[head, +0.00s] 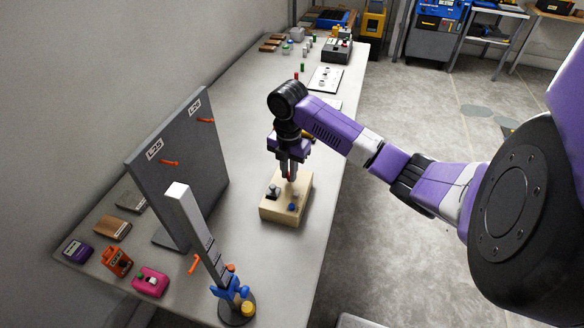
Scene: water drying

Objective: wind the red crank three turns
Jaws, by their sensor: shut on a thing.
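A pale wooden box (270,213) stands on the grey table (240,262), near its middle. On its top are a dark-and-light fitting (272,191) at the left and a small blue knob (292,207) at the front. My gripper (291,179) points down over the back part of the box. Its fingers are shut on the red crank, of which only a small bit of red (291,176) shows between them. The fingers hide most of the crank, so its angle cannot be told.
A dark upright panel (180,165) with orange pegs stands left of the box. A tall pale post (200,238) on a round base stands in front. Several small boxes lie at the front left. A white plate (325,79) and small objects are farther back. The table's right edge is near the box.

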